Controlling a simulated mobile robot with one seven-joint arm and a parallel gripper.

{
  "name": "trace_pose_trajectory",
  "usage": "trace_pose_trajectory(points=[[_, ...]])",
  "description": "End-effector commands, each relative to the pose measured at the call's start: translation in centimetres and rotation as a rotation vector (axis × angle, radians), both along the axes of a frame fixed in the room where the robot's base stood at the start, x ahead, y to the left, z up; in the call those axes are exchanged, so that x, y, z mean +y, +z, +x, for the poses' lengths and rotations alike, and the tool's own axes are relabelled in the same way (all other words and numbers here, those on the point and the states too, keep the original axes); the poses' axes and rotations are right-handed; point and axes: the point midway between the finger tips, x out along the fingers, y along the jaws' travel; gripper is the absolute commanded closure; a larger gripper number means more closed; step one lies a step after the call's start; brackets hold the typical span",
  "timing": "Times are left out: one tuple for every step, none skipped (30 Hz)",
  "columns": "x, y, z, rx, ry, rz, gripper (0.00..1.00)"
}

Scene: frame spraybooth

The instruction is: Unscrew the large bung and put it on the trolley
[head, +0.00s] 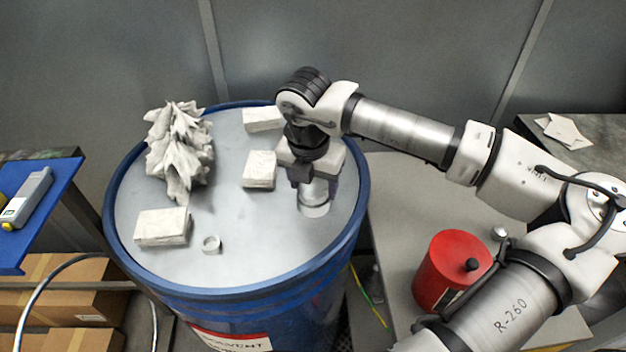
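A blue drum (330,262) with a grey lid stands in the middle of the head view. A pale, round metal fitting (314,208) stands upright near the lid's right side; it looks like the large bung. My gripper (311,178) points down directly over this fitting, at its top. The fingers are mostly hidden by the wrist and gripper body, so I cannot tell whether they are closed on it. I cannot tell for sure which side surface is the trolley.
Pale blocks (163,227) and a crumpled pale heap (180,150) lie on the lid. A blue-topped stand (48,225) at left carries a handheld meter (27,197). A grey surface (400,205) at right holds a red can (450,270). Cardboard boxes (75,300) are below left.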

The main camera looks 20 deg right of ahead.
Motion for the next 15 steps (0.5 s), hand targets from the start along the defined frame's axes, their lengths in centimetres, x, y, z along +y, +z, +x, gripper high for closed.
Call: trace_pose_trajectory(points=[[0.00, 0.02, 0.01, 0.000, 0.000, 0.000, 0.45], [0.00, 0.02, 0.01, 0.000, 0.000, 0.000, 0.49], [0.00, 0.02, 0.01, 0.000, 0.000, 0.000, 0.54], [0.00, 0.02, 0.01, 0.000, 0.000, 0.000, 0.58], [0.00, 0.02, 0.01, 0.000, 0.000, 0.000, 0.62], [0.00, 0.03, 0.00, 0.000, 0.000, 0.000, 0.67], [0.00, 0.03, 0.00, 0.000, 0.000, 0.000, 0.71], [0.00, 0.03, 0.00, 0.000, 0.000, 0.000, 0.51], [0.00, 0.03, 0.00, 0.000, 0.000, 0.000, 0.56], [0.00, 0.03, 0.00, 0.000, 0.000, 0.000, 0.60], [0.00, 0.03, 0.00, 0.000, 0.000, 0.000, 0.64], [0.00, 0.03, 0.00, 0.000, 0.000, 0.000, 0.65], [-0.01, -0.01, 0.00, 0.000, 0.003, 0.000, 0.65], [-0.02, -0.07, 0.01, -0.001, 0.010, 0.000, 0.65], [-0.03, -0.20, 0.01, -0.001, 0.029, 0.000, 0.65]])
